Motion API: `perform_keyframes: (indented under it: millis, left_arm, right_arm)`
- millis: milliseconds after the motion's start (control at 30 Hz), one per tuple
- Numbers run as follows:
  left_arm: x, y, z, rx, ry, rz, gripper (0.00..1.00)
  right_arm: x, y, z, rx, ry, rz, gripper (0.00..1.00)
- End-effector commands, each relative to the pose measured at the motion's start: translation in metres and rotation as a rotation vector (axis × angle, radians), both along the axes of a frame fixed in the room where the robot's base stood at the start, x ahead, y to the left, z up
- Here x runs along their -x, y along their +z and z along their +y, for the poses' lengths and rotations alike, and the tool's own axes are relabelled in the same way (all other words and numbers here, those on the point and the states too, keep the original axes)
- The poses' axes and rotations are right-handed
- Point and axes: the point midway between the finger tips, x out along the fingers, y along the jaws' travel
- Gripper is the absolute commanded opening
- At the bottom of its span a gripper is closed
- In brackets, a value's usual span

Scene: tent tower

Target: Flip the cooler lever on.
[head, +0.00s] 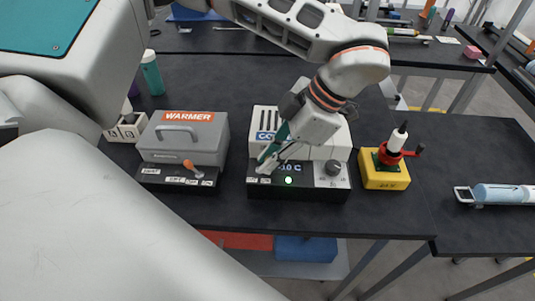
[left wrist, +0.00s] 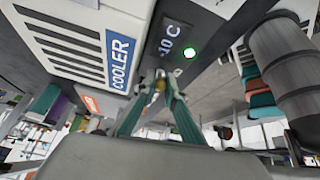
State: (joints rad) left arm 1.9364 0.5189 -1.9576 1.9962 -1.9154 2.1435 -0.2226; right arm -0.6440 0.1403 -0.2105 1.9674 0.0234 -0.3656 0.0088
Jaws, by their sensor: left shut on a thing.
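The cooler (head: 322,150) is a white box with vents and a blue label, on the middle table. Its black front panel (head: 300,193) carries a display reading about 10 C, a lit green lamp (head: 289,180) and a round knob (head: 333,168). My left gripper (head: 266,163) is at the left part of this panel. In the left wrist view its green fingers (left wrist: 160,84) are closed together on the small lever (left wrist: 157,88), just below the display. The fingers hide most of the lever. The green lamp (left wrist: 190,52) glows there too. My right gripper is not in view.
A grey warmer (head: 185,135) with an orange-tipped lever (head: 189,166) stands left of the cooler. A yellow box (head: 384,172) with a red and white device stands to the right. A green bottle (head: 152,73) stands behind the warmer. The table front is clear.

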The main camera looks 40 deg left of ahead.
Motion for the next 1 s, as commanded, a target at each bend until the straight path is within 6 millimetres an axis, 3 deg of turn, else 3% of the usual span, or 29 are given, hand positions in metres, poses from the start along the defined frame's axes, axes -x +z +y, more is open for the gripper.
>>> perform_keyframes:
  millis: [267, 300, 667, 833, 1000]
  left_arm:
    - [0.0, -0.001, 0.0, -0.002, 0.001, 0.003, 0.0]
    - [0.0, -0.001, 0.0, -0.002, 0.001, 0.003, 0.18]
    - [-0.001, 0.001, -0.001, -0.002, 0.001, 0.001, 0.18]
    - [-0.007, 0.018, -0.009, -0.002, 0.001, -0.002, 0.18]
    - [-0.017, 0.048, -0.023, -0.003, 0.001, -0.005, 0.18]
  right_arm:
    - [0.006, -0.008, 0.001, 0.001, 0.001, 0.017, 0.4]
    - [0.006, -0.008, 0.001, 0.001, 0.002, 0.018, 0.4]
    - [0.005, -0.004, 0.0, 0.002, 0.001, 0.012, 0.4]
    - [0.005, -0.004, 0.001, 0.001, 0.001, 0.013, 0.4]
    - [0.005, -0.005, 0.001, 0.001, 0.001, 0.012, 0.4]
